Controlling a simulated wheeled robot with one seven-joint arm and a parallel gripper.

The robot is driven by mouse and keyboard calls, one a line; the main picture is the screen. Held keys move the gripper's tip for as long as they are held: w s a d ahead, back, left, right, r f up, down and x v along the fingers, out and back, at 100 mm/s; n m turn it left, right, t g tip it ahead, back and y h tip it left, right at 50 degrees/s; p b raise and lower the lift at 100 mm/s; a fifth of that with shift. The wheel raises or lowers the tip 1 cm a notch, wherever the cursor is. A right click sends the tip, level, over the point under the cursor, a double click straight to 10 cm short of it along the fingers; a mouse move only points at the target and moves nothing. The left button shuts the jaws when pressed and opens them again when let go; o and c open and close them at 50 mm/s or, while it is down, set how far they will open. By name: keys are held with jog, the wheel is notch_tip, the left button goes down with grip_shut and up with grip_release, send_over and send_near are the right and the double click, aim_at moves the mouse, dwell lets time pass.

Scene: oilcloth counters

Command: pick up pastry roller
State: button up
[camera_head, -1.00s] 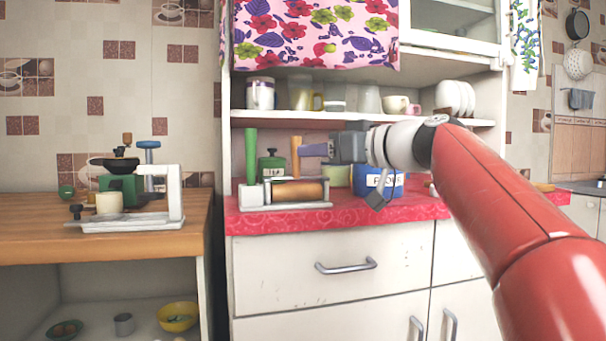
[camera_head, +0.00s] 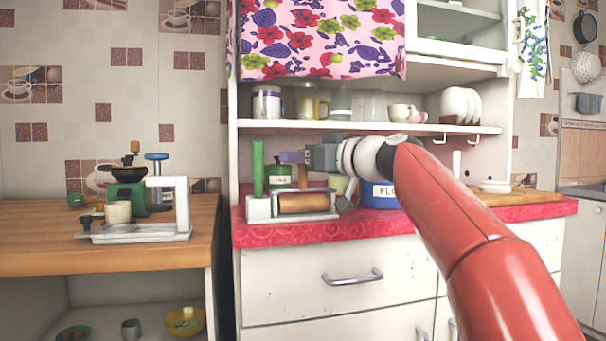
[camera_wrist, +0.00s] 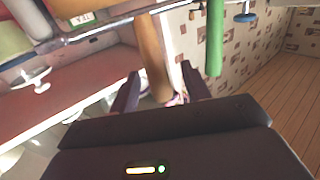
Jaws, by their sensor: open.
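A brown wooden roller (camera_head: 304,203) lies in a low pale metal frame (camera_head: 262,208) on the red counter. An upright green rod (camera_head: 257,167) rises at the frame's left end; it also shows in the wrist view (camera_wrist: 215,35). My gripper (camera_head: 288,157) is open just above the frame, its fingers pointing left. In the wrist view an orange-brown wooden rod (camera_wrist: 152,50) reaches into the gap of my gripper (camera_wrist: 160,90), with space on both sides. I cannot tell which wooden part is the pastry roller.
A green tea canister (camera_head: 280,176) stands behind the frame and a blue flour canister (camera_head: 378,196) to its right. A shelf (camera_head: 360,126) with cups hangs above my gripper. A wooden table (camera_head: 150,250) with a green grinder (camera_head: 127,195) stands at left.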

grip_shut()
